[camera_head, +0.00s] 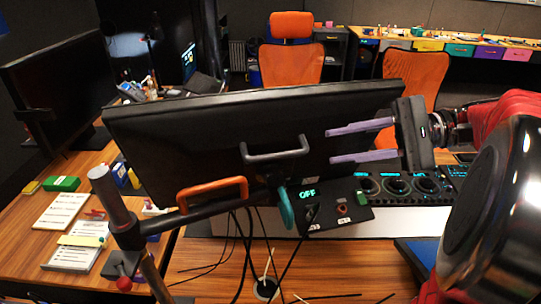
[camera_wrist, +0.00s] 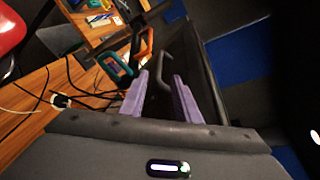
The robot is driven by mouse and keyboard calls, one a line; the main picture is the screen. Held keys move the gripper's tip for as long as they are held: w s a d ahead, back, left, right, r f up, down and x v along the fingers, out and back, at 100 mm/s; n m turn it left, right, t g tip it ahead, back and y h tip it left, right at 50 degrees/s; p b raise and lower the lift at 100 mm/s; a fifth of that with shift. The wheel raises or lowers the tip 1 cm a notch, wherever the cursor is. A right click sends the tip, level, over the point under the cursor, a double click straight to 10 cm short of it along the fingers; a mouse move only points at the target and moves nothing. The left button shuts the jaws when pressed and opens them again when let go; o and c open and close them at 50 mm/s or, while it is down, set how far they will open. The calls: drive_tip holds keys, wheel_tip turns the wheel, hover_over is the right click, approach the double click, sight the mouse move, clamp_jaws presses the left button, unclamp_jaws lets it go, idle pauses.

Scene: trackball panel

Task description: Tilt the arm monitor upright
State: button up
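The arm monitor (camera_head: 180,138) stands in the middle of the head view, its dark back towards me. It looks tilted, and its top edge slopes up to the right. A dark grey handle (camera_head: 275,156) sticks out from its back. My gripper (camera_head: 330,146) is open, with two purple fingers pointing left, just right of this handle. In the wrist view the grey handle (camera_wrist: 162,78) shows between the fingertips (camera_wrist: 160,75), with no clear contact. The monitor's front is hidden.
An orange handle (camera_head: 212,189) and a teal handle (camera_head: 287,208) sit on the support arm (camera_head: 185,217) below. A control panel (camera_head: 385,185) lies behind on the right. Cables (camera_head: 240,255) hang to the wooden desk. Another monitor (camera_head: 65,88) stands at left.

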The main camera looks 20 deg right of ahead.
sight(283, 155)
drive_tip(key=shift+a, duration=0.15)
drive_tip(key=x, duration=1.3)
drive_tip(key=shift+w+a, duration=0.15)
drive_tip(key=shift+a, duration=0.1)
clamp_jaws()
idle(0.4)
